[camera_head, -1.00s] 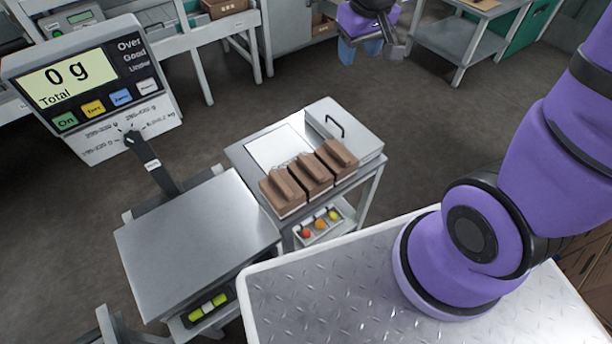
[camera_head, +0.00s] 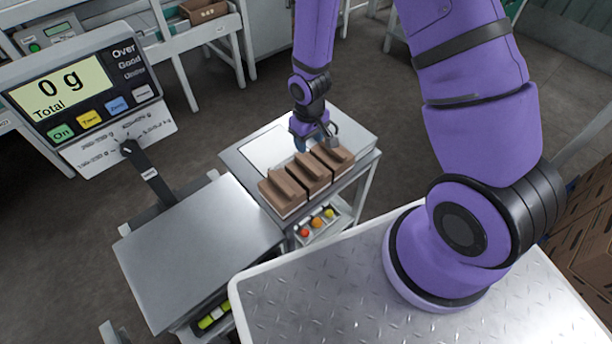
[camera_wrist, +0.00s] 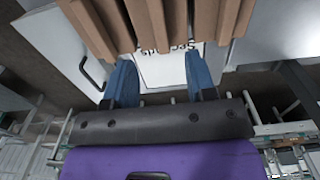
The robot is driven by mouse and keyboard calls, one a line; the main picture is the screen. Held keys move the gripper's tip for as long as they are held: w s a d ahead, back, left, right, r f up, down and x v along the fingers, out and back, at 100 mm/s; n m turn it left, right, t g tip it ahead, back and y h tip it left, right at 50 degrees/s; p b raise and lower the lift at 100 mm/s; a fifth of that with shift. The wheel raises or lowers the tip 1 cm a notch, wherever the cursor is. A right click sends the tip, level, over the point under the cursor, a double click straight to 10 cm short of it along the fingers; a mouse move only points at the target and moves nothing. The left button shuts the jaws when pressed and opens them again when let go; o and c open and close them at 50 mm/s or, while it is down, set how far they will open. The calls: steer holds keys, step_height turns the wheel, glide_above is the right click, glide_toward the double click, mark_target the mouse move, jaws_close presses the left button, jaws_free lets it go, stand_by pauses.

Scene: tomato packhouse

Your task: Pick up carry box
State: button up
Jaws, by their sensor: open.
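Three brown carry boxes with raised handles stand in a row on a small metal cart (camera_head: 240,168): a left one (camera_head: 283,192), a middle one (camera_head: 311,176) and a right one (camera_head: 332,161). My gripper (camera_head: 314,145) is just behind the middle and right boxes, over the cart's back part. In the wrist view my gripper (camera_wrist: 158,62) shows two blue fingers spread apart with nothing between them. The boxes (camera_wrist: 160,25) fill the top of that view, just beyond the fingertips. I cannot tell how high the fingers are above the cart.
A scale display (camera_head: 75,90) reading 0 g stands left, behind a bare steel platform (camera_head: 195,250). A tray (camera_head: 330,225) with coloured round items sits below the boxes. A lidded steel bin (camera_head: 345,125) is at the cart's back right. Grey floor lies around.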

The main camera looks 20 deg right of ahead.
glide_above(308, 164)
steer(key=f, duration=0.5)
steer(key=shift+s+f, duration=0.25)
steer(key=shift+f, duration=0.1)
steer(key=shift+w+f, duration=0.15)
steer(key=shift+f, duration=1.2)
steer(key=shift+w+f, duration=0.15)
steer(key=shift+f, duration=1.15)
jaws_close()
